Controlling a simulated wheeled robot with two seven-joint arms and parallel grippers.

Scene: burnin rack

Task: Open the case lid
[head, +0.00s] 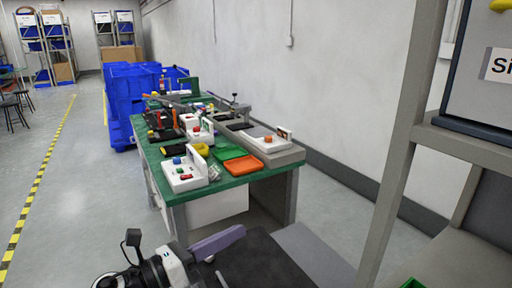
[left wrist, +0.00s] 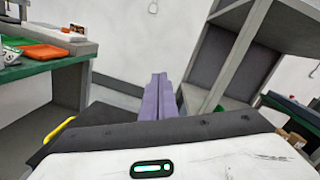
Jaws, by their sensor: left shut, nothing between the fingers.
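My left gripper (head: 218,243) is at the bottom of the head view, in front of the green-topped bench. Its purple fingers are together and empty. They also show in the left wrist view (left wrist: 158,95), pointing toward the wall and a grey rack, touching nothing. I cannot clearly make out a case lid in either view. A grey box (head: 478,95) with a dark blue lower edge, a label starting "Si" and a yellow part stands on the rack at the upper right, cut off by the frame. I cannot tell whether it is the case. My right gripper is not in view.
The green-topped bench (head: 240,184) holds white devices, a green tray (head: 229,152) and an orange tray (head: 243,165). The grey rack (head: 403,150) stands at the right. Blue crates (head: 128,100) are behind the bench.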

